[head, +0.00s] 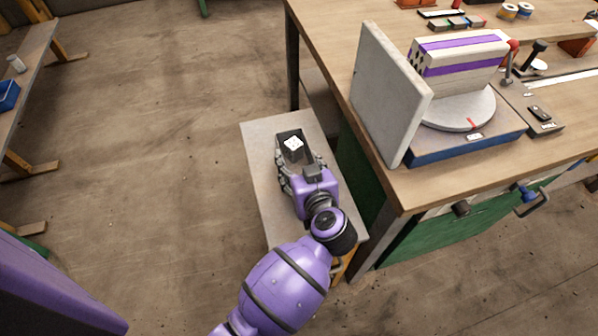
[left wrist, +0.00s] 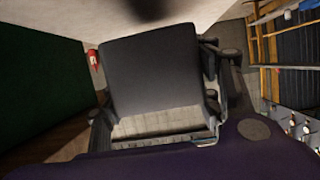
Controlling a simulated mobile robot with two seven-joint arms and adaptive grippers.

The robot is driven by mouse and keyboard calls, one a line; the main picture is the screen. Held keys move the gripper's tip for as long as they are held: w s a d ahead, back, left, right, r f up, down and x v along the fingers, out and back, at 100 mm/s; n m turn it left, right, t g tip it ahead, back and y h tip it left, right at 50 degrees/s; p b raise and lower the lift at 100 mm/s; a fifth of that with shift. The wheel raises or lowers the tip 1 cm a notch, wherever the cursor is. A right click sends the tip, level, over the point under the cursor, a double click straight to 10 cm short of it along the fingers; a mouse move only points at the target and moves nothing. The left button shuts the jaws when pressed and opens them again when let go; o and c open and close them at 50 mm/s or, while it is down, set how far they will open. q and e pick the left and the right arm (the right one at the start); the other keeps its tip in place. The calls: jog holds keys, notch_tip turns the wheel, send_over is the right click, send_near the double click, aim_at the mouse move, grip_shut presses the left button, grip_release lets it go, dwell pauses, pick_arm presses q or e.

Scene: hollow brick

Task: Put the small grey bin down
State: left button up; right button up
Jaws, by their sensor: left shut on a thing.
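The small grey bin (head: 291,134) is dark, with a white piece (head: 293,145) showing inside it in the head view. My left gripper (head: 296,164) is shut on the bin, with its fingers at the bin's sides. The bin is over the pale top of a low stand (head: 262,150); I cannot tell whether it touches it. In the left wrist view the bin's dark wall (left wrist: 150,70) fills the middle, between the fingers of the left gripper (left wrist: 158,115). My right gripper is not in view.
A wooden workbench (head: 370,145) with a green cabinet stands right of the stand. On it are an upright grey slab (head: 385,95), a purple-striped block (head: 458,55) on a round disc, and tools. Pale stand top is clear left of the bin. Open floor lies left.

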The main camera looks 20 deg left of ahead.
aim_at(299, 172)
pick_arm(q)
notch_tip(299, 172, down, 4)
jog(key=shift+r+b, duration=0.15)
jog(key=shift+b, duration=0.4)
jog(key=shift+r, duration=0.1)
jog(key=o, duration=1.1)
jog(key=shift+f, duration=0.25)
jog(key=shift+o, duration=0.3)
